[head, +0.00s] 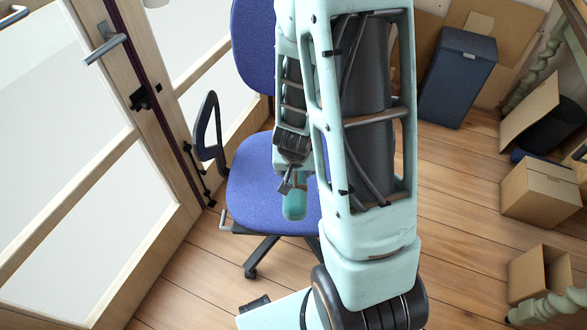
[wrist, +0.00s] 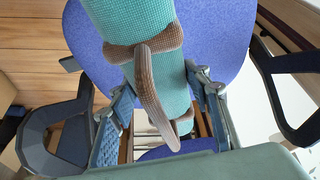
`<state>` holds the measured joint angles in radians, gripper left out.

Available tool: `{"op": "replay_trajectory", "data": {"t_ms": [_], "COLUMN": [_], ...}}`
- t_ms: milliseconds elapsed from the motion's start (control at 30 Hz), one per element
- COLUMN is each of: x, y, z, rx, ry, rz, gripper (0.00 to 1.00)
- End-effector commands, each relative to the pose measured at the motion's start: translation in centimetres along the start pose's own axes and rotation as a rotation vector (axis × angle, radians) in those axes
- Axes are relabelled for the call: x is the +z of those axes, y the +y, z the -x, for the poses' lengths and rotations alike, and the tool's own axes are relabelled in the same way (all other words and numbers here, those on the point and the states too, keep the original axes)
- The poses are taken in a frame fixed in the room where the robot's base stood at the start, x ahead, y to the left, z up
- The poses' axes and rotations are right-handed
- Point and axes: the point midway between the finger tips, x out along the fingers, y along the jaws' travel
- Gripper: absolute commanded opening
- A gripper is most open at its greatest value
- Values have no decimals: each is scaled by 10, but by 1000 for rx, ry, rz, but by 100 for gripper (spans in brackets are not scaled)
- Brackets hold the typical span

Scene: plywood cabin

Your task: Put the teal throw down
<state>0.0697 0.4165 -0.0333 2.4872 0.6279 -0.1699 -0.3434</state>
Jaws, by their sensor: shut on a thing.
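The teal throw (wrist: 175,75) is a rolled teal bundle with brown straps and a brown carry handle, seen close in the wrist view. My gripper (wrist: 160,92) has one finger on each side of the roll and is shut on it. In the head view the lower end of the throw (head: 294,203) hangs below my gripper (head: 287,182), in front of the blue chair seat. My arm hides part of this area. I cannot tell whether the throw touches the seat.
A blue office chair (head: 254,190) with black armrests stands beside the glazed door (head: 75,180). A dark blue box (head: 457,80), cardboard boxes (head: 540,190) and turned posts are at the right. Plank floor (head: 455,235) is clear between my arm and the boxes.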

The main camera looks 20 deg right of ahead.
Motion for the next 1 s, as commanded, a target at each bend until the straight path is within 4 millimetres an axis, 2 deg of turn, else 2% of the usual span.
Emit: {"op": "replay_trajectory", "data": {"t_ms": [100, 233, 367, 733, 833, 1000], "x": [6, 9, 2, -58, -62, -71], "y": [12, 18, 17, 2, 0, -3], "z": [5, 6, -5, -69, -95, -120], "rx": [11, 16, 17, 16, 17, 16], "ry": [0, 2, 2, 2, -1, 1], "rz": [-28, -41, -44, -42, -45, -44], "gripper": [4, 4, 4, 4, 4, 4]}}
